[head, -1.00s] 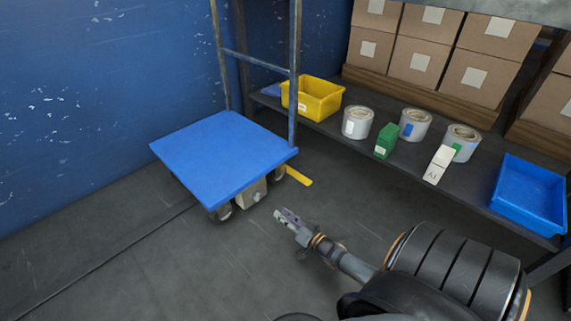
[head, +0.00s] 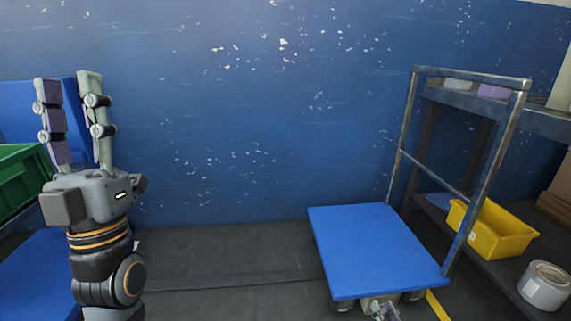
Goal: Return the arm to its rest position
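My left gripper (head: 66,80) stands upright at the left of the head view, its two fingers pointing up and apart. Nothing is between them; the blue wall and a blue surface show behind. My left arm rises below it from the bottom edge. A small part of my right gripper (head: 382,311) shows at the bottom edge, in front of the blue cart (head: 375,250). The rest of it is cut off by the frame, and I cannot tell whether its fingers are open or shut.
A green crate (head: 22,180) stands at the far left, behind my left gripper. The cart's metal handle frame (head: 402,130) rises at the right. A yellow bin (head: 492,232) and a tape roll (head: 545,286) sit on the shelf (head: 505,273). The floor (head: 225,250) between is clear.

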